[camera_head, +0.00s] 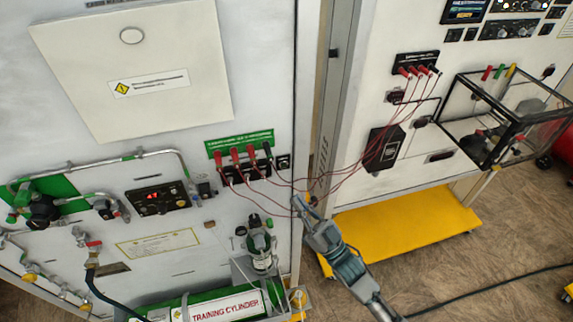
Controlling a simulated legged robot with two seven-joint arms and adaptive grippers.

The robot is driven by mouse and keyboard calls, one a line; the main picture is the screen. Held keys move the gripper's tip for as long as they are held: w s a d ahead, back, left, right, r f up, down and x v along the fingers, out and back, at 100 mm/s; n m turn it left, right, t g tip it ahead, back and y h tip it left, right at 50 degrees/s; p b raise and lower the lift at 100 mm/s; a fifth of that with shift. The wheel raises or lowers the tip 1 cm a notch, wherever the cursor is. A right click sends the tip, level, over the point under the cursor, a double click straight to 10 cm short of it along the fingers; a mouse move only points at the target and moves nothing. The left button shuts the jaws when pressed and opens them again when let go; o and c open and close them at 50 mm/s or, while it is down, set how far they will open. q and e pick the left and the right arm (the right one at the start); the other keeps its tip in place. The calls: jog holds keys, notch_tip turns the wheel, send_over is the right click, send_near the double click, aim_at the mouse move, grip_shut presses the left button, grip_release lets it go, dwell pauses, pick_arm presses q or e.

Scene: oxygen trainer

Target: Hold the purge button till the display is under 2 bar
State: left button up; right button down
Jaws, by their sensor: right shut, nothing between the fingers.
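The display is a small dark panel (158,198) with lit red digits on the left cabinet's front, too small to read surely. Small buttons or knobs sit along its lower edge; I cannot tell which control is the purge button. My right gripper (303,204) is shut and empty. Its arm comes in from the bottom, and its tips point up near the left cabinet's right edge, well right of the display and apart from it. Thin red leads pass close to the tips; I cannot tell whether they touch. My left gripper is not in view.
A bottle-like cylinder (260,247) stands between the display and my right gripper, above the "TRAINING CYLINDER" sign (226,304). Red leads (350,165) span both cabinets. Pipes and valves (100,208) lie left of the display. A yellow base (405,235) and clear-sided box (515,115) are at right.

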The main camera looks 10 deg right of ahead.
aim_at(284, 166)
jog(key=w+b, duration=0.1)
jog(key=w, duration=0.8)
jog(key=shift+a, duration=0.35)
jog(key=shift+d, duration=0.35)
jog(key=shift+a, duration=0.2)
dwell(0.4)
jog(key=shift+w, duration=0.35)
jog(key=shift+w, duration=0.35)
dwell(2.4)
